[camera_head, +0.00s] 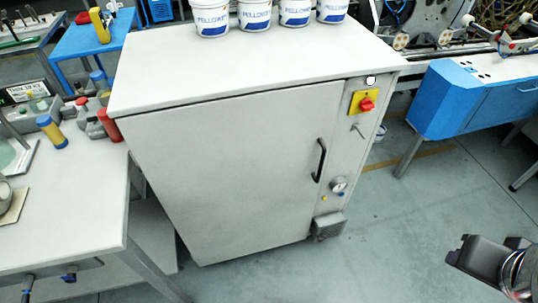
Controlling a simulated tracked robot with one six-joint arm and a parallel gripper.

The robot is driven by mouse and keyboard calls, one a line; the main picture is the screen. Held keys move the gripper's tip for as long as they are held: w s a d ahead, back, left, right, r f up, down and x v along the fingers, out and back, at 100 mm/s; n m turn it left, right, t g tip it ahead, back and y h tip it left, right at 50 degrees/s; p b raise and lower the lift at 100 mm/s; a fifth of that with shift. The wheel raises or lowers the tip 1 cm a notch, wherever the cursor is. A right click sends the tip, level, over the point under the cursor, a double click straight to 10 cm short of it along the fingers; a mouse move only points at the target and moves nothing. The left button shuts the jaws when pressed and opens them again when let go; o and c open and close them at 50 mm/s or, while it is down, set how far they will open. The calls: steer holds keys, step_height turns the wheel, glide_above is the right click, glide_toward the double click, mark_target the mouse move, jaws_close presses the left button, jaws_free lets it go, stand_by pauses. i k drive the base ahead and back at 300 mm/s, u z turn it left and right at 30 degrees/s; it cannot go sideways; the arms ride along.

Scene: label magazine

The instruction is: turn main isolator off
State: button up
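The main isolator (366,104) is a red rotary knob on a yellow plate. It sits at the upper right of the front of a light grey cabinet (225,175). The knob's exact angle is too small to read. My gripper (458,252) is at the lower right edge of the picture, dark, and only partly in view. It is well below and to the right of the isolator, apart from the cabinet and over the floor. I cannot make out a gap between its fingers, and nothing shows held in it.
A black door handle (320,160), a small lever (358,131) and a round gauge (338,184) lie below the isolator. White tubs (254,15) stand on the cabinet top. A blue unit (475,98) stands to the right. Floor (400,220) is clear between cabinet and gripper.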

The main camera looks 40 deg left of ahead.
mark_target(365, 105)
steer(key=z, duration=1.05)
steer(key=i, duration=2)
steer(key=u, duration=1.4)
